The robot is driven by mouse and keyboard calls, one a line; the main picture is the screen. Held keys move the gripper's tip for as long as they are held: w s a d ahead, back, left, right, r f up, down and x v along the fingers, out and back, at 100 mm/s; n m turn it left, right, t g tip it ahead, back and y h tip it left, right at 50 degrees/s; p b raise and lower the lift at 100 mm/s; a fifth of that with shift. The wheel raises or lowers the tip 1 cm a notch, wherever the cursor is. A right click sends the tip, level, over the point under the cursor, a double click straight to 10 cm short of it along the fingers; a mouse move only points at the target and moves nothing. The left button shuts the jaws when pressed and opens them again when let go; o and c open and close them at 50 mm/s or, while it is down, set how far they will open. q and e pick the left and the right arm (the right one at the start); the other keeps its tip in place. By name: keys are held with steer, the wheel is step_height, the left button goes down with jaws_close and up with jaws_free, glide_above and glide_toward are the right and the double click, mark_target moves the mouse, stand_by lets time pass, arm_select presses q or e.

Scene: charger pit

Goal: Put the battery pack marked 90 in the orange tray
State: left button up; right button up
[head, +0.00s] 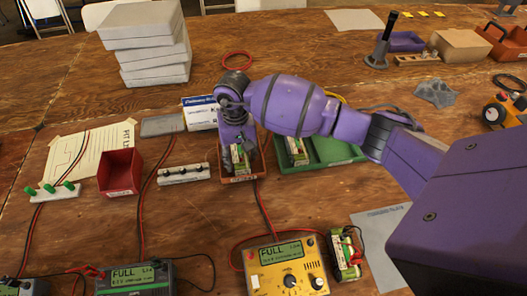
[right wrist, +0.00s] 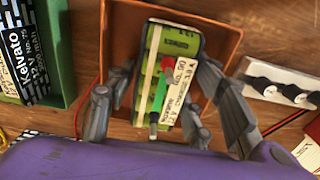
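A green battery pack (right wrist: 172,75) with a cream label and a red part lies tilted inside the orange tray (right wrist: 222,38). Its number is not clearly legible. In the head view the pack (head: 240,158) shows in the orange tray (head: 243,179), partly hidden by my right gripper (head: 240,143). The right gripper reaches down into the tray; in the right wrist view its fingers (right wrist: 160,95) are spread on both sides of the pack, with a gap at the left. My left gripper is not in view.
A green tray (head: 335,151) beside the orange one holds another pack (head: 297,150), labelled Kelvato. A third pack (head: 345,254) stands by the yellow charger (head: 287,271). A red bin (head: 120,172) and a white terminal strip (head: 184,174) are at left. Leads cross the table.

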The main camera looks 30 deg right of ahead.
mark_target(240, 152)
steer(key=shift+w+r, duration=0.1)
steer(key=shift+r, duration=0.1)
step_height(240, 152, up, 12)
steer(key=shift+r, duration=0.1)
stand_by(0.5)
stand_by(0.4)
